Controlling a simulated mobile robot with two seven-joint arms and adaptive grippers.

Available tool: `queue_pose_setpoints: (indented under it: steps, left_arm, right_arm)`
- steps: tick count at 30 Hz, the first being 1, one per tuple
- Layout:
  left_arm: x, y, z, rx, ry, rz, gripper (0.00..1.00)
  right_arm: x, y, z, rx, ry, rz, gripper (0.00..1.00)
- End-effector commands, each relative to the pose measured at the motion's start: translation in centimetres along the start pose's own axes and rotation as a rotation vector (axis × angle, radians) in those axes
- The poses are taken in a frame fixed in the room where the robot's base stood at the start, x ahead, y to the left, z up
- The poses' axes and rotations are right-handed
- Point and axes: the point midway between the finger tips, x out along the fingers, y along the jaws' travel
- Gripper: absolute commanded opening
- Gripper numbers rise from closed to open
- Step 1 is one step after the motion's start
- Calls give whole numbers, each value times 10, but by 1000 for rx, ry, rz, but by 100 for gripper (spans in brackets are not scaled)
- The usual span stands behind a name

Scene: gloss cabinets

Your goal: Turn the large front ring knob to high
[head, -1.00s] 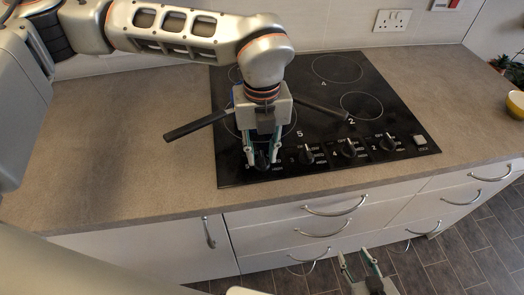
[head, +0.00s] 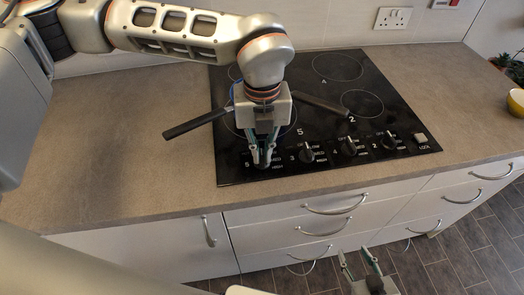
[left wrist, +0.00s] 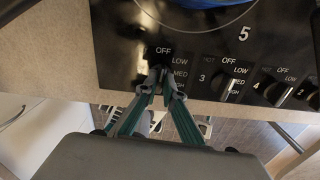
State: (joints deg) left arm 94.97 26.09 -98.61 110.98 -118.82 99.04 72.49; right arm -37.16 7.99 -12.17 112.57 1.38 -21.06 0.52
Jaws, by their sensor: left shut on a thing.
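The black hob (head: 390,92) is set in the worktop, with a row of black knobs along its front edge. My left gripper (head: 263,158) points down at the leftmost knob. In the left wrist view its fingertips (left wrist: 161,90) are closed on this knob (left wrist: 155,75), which is mostly hidden between them. OFF, LOW and MED print shows around the knob; its pointer setting cannot be told. The large front ring marked 5 (left wrist: 215,22) lies behind it. My right gripper (head: 361,262) is open and empty, low in front of the drawers.
Other knobs stand close to the right: 3 (head: 306,153), 4 (head: 348,147) and 2 (head: 388,141). A dark-handled pan tool (head: 195,124) seems to lie behind my left gripper. The worktop (head: 110,150) to the left is clear. A yellow bowl (head: 516,102) stands far right.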

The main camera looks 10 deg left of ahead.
Motion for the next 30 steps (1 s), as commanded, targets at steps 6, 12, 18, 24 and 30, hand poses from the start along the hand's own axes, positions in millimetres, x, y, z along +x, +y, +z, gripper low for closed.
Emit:
queue_pose_setpoints:
  steps: [6, 12, 18, 24, 30]
  left_arm:
    - [2, 0, 0, 151, 0, 0, 0]
    - [2, 0, 0, 337, 0, 0, 0]
    - [1, 0, 0, 527, 0, 0, 0]
    - [0, 0, 0, 716, -1, 1, 0]
    - [-1, 0, 1, 907, -2, 0, 0]
  right_arm:
    - [7, -2, 15, 1, -7, -2, 40]
    - [12, -5, 27, 3, -17, -4, 40]
    - [14, -7, 36, 4, -24, -6, 40]
    - [16, -8, 40, 4, -27, -7, 40]
    - [17, -8, 42, 5, -28, -7, 40]
